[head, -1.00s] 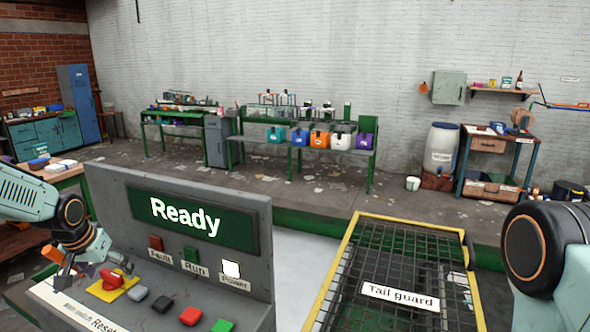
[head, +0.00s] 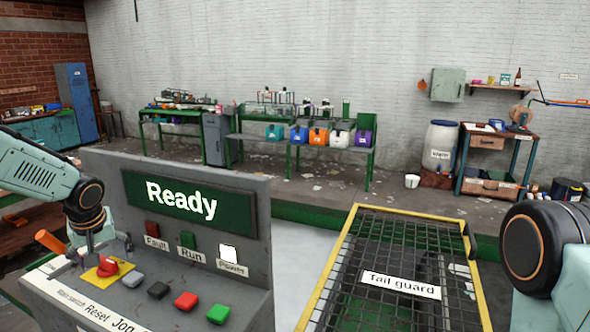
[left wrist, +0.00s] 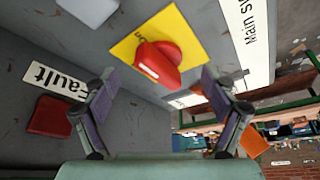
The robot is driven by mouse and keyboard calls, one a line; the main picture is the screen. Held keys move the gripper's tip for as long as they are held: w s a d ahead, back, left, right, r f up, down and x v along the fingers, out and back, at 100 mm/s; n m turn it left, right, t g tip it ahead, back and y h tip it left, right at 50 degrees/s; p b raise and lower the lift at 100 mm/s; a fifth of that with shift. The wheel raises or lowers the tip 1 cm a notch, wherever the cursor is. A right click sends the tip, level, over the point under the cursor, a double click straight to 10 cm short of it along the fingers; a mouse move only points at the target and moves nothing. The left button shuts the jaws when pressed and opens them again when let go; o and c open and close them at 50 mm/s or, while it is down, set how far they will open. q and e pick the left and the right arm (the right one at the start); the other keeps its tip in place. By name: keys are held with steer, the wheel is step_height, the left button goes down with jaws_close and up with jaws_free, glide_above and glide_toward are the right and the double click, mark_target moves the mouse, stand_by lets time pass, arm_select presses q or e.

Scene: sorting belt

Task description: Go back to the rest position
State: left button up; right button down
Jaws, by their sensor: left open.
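My left gripper (head: 90,252) is open and empty, above the left end of the grey control console (head: 262,225). The red switch knob (head: 107,267) sits on a yellow plate. In the left wrist view the knob (left wrist: 158,64) shows beyond and between the two spread fingers, with no visible grip on it. My right gripper is out of view; only part of my right arm shows at the right edge.
The console display (head: 185,204) reads "Ready", and the Power lamp (head: 228,254) is white. Grey, black, red and green buttons line its front. An orange handle (head: 50,241) stands at its left. The yellow-framed tail guard mesh (head: 395,250) lies to the right.

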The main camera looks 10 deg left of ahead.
arm_select(q)
steer(key=n+b, duration=0.1)
steer(key=n+y, duration=0.1)
steer(key=n, duration=0.1)
steer(key=shift+w+f+g+b, duration=0.15)
steer(key=shift+w+g+b, duration=0.05)
steer(key=shift+g+b, duration=0.2)
steer(key=shift+n+g+b, duration=0.4)
steer(key=shift+n+g, duration=0.4)
steer(key=shift+n, duration=1.2)
steer(key=shift+r, duration=0.3)
